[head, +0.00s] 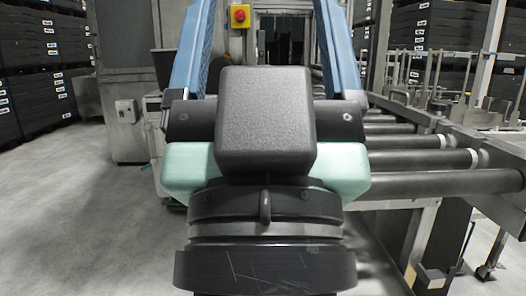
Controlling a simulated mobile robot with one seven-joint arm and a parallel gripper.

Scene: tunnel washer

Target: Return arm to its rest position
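My gripper (264,20) is close in front of the head camera, in the middle of the picture. Its two blue fingers point up and away, with a wide gap between them. The tops of the fingers are cut off by the upper edge. I see nothing held in the visible part of the gap; the machine behind shows through it. A black housing and pale green pads of my arm fill the centre and hide what lies behind them.
A roller conveyor (440,184) runs along the right, close beside my arm. A red emergency button (239,15) on a yellow box is on the machine behind. Black crates are stacked at the left (35,105) and back right (435,25). Grey floor (70,210) at the left is clear.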

